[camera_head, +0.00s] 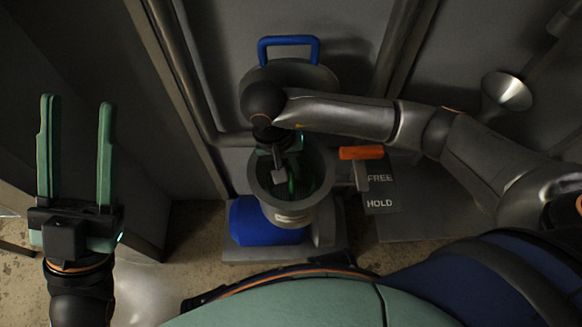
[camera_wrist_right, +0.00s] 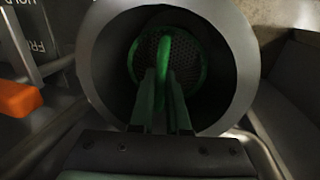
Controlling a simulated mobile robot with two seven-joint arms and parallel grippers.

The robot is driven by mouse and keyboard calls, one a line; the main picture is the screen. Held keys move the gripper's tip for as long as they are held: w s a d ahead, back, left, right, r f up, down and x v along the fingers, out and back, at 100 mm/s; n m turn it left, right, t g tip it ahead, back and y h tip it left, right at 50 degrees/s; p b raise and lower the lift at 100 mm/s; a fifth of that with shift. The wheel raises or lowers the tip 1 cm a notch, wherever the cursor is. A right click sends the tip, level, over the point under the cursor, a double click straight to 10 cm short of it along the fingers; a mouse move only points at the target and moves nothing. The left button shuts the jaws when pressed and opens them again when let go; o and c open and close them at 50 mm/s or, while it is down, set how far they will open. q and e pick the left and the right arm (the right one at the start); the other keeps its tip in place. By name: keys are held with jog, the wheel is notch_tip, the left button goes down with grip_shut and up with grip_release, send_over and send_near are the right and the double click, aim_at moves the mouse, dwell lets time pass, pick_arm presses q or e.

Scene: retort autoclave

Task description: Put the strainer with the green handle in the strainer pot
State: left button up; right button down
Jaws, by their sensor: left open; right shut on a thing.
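The strainer pot (camera_head: 318,168) is an open grey cylinder at the middle of the head view, and its rim (camera_wrist_right: 238,60) fills the right wrist view. The strainer (camera_wrist_right: 196,62), a perforated disc with a green rim and green handle (camera_wrist_right: 165,48), is inside the pot's opening. My right gripper (camera_wrist_right: 165,90) is shut on the green handle, its fingers reaching into the pot mouth. In the head view my right gripper (camera_head: 290,172) is partly hidden by its own wrist. Whether the strainer touches the pot's bottom cannot be told. My left gripper (camera_head: 76,150) is open and empty at the left.
A round lid with a blue handle (camera_head: 288,42) stands open behind the pot. An orange-handled lever (camera_head: 361,153) is right of the pot beside a FREE/HOLD plate (camera_head: 382,190). A blue part (camera_head: 250,222) is below the pot. A metal funnel shape (camera_head: 505,92) is at the right.

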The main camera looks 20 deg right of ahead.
jog(key=shift+f, duration=0.15)
jog(key=c, duration=0.9)
grip_release()
pick_arm(q)
jog(key=shift+f, duration=0.1)
pick_arm(e)
jog(key=shift+r, duration=0.45)
pick_arm(q)
jog(key=shift+m, duration=0.3)
jog(key=r+p, duration=0.3)
jog(key=r, duration=0.1)
jog(key=shift+a+r+p, duration=0.1)
jog(key=shift+a+p, duration=0.2)
jog(key=shift+p, duration=0.1)
pick_arm(e)
notch_tip(320, 180, up, 11)
jog(key=a, duration=0.2)
jog(key=shift+w, duration=0.3)
jog(key=shift+a+r, duration=0.1)
